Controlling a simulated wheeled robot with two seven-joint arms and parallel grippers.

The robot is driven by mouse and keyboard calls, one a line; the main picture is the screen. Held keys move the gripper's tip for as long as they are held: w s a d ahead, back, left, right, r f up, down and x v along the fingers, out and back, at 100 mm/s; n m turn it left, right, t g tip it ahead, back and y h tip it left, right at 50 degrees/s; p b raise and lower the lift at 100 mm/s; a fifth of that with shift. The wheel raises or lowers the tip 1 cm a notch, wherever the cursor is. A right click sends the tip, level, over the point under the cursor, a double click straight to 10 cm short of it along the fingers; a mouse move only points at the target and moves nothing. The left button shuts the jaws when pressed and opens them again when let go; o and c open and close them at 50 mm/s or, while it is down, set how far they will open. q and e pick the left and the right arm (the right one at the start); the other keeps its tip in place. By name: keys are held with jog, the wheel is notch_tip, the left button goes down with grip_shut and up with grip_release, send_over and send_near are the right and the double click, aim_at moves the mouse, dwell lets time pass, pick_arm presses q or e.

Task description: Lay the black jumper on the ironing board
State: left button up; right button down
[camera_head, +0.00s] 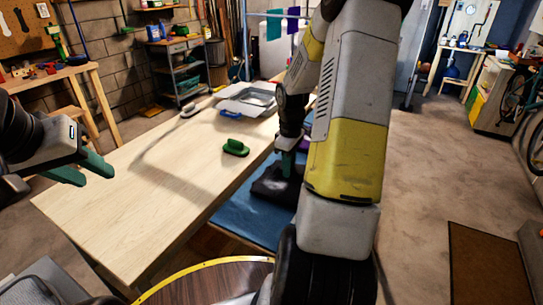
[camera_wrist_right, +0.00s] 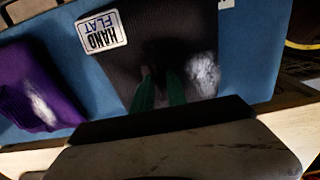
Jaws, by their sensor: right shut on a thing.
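The black jumper (camera_head: 271,184) lies dark and bunched on the blue ironing board (camera_head: 245,221) beside the wooden table. In the right wrist view the jumper (camera_wrist_right: 135,50) bears a white "HAND FLAT" label (camera_wrist_right: 103,32) and a pale patch, with the blue board (camera_wrist_right: 247,50) around it. My right gripper (camera_head: 288,163) points down at the jumper, and its green fingers (camera_wrist_right: 160,92) are shut on the cloth. Part of the jumper and board is hidden behind my right arm. My left gripper (camera_head: 82,170) is open and empty at the left, away from the jumper.
A purple garment (camera_wrist_right: 35,85) lies on the board beside the jumper. The wooden table (camera_head: 150,190) carries a green-handled brush (camera_head: 236,148), a blue-handled item (camera_head: 230,114), an iron (camera_head: 189,110) and a grey tray (camera_head: 250,97). The table's near part is clear.

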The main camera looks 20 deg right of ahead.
jog(key=shift+f, duration=0.1)
jog(key=c, duration=1.3)
grip_release()
notch_tip(320, 180, up, 12)
jog(key=s+a+r+m+t, duration=0.2)
jog(key=s+a+r, duration=0.2)
jog(key=s+a, duration=0.1)
jog(key=s+a+r+m+t+y, duration=0.1)
jog(key=s+a+r+m+t, duration=0.1)
jog(key=s+a, duration=0.4)
jog(key=s+a+r+m+t+y, duration=0.1)
jog(key=s+a+r+m+t, duration=0.1)
jog(key=s+a+r, duration=0.4)
jog(key=shift+s+r+m, duration=0.4)
jog(key=shift+m, duration=0.3)
